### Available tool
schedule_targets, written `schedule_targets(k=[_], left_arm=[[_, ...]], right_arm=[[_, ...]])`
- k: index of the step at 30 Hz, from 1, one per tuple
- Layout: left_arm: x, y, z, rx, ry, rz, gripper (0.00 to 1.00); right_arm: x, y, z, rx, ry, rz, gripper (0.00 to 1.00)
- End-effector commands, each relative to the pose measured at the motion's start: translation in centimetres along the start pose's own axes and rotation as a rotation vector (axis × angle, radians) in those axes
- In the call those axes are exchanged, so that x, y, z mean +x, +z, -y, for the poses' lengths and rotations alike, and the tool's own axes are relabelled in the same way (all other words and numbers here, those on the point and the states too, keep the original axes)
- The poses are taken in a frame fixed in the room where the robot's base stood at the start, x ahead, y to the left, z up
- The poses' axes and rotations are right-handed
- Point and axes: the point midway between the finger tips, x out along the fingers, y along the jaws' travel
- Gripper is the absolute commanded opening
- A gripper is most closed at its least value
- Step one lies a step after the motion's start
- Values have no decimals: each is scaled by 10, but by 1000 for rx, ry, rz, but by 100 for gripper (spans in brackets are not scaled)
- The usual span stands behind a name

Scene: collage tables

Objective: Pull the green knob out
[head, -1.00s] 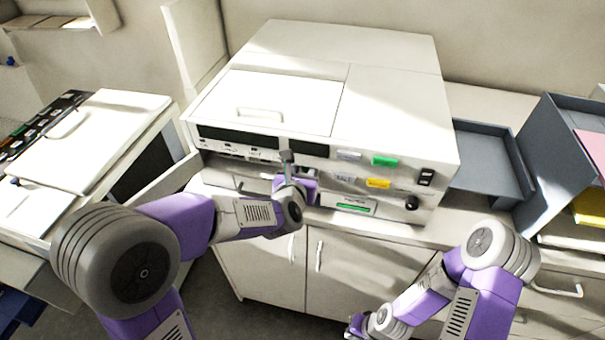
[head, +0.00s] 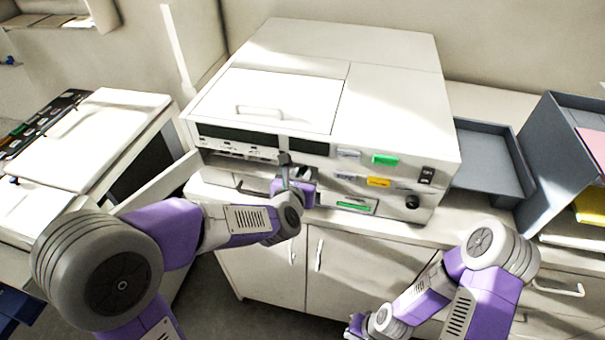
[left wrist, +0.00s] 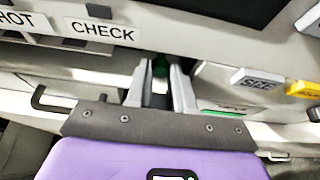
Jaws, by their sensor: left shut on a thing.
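The green knob (left wrist: 160,67) shows only as a small dark green patch between the fingers in the left wrist view; most of it is hidden. My left gripper (left wrist: 160,88) is shut on it, with one grey finger on each side. In the head view my left gripper (head: 300,174) is at the front of the white machine (head: 390,110), below its dark display strip. The knob is hidden by the gripper there. My right gripper (head: 356,326) is low at the bottom edge, away from the machine; its fingers are too small to judge.
White cabinets (head: 345,262) stand below. A grey tray (head: 490,160) is at the right, another white machine (head: 85,150) at the left.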

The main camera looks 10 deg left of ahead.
Motion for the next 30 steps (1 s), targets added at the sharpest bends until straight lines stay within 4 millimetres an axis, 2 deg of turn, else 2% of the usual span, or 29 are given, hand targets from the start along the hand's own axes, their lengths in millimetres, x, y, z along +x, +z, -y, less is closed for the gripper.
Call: schedule_targets(k=[13,24,25,30], left_arm=[[-12,-5,0,-1,0,0,0],[-15,-6,0,0,0,1,0],[-15,-6,0,0,0,1,25],[-15,-6,0,0,0,1,51]], right_arm=[[4,0,-1,0,0,0,0],[4,0,-2,0,0,0,0],[4,0,-2,0,0,0,0],[4,0,-2,0,0,0,0]])
